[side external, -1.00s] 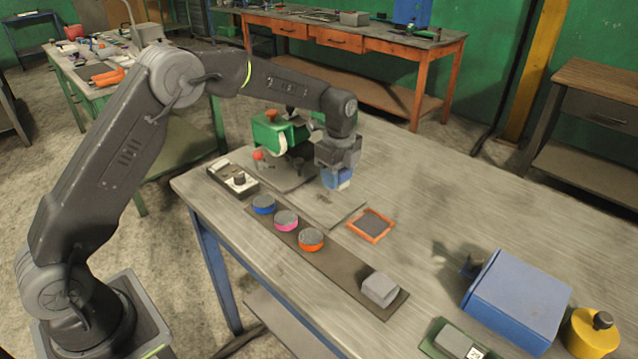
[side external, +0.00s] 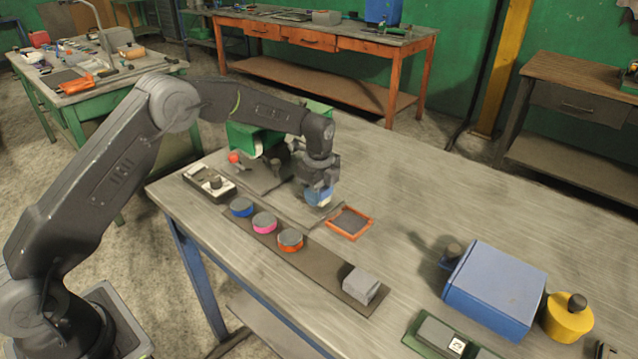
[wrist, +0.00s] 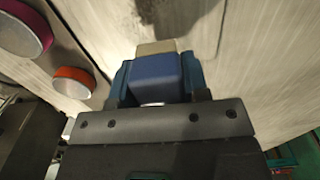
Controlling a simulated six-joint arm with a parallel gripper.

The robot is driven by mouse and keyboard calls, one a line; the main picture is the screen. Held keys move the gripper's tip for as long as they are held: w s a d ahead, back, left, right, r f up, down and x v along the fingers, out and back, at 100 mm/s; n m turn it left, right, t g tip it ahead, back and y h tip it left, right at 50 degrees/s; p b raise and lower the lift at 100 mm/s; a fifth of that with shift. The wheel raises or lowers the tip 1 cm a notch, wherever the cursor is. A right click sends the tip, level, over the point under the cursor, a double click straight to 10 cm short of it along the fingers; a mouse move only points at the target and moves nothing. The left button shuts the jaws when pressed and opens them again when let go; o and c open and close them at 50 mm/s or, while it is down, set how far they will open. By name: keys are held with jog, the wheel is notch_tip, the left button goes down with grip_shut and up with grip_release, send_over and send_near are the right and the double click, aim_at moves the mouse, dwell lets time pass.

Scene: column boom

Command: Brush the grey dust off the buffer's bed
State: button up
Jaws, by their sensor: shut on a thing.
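The buffer (side external: 256,137) is a green machine at the table's far left side, with an orange-red knob (side external: 235,157). Its flat grey bed (side external: 262,178) lies in front of it, partly hidden by my arm. My gripper (side external: 319,187) is shut on a blue brush (side external: 318,197), low at the right end of the bed. The wrist view shows the brush's blue body (wrist: 155,76) between the fingers and its pale bristles (wrist: 156,47) beyond. I cannot tell whether the bristles touch the bed. Grey dust is not clearly distinguishable from the grey surfaces.
An orange-framed tray (side external: 348,222) lies just right of the brush. A dark strip (side external: 318,266) carries blue, pink and orange round pots and a grey block (side external: 361,285). A switch box (side external: 209,184) sits left. A blue box (side external: 495,290) and yellow canister (side external: 568,317) stand right.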

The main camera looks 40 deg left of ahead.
aim_at(288, 193)
jog(key=shift+f, duration=0.45)
jog(key=shift+a+f, duration=0.4)
jog(key=shift+f, duration=0.25)
jog(key=shift+c, duration=0.3)
jog(key=shift+a+f, duration=0.1)
jog(key=shift+a, duration=4.45)
jog(key=shift+d, duration=5.1)
jog(key=shift+s+a, duration=0.4)
jog(key=shift+a, duration=4.75)
jog(key=shift+d, duration=5.05)
jog(key=shift+r, duration=4.15)
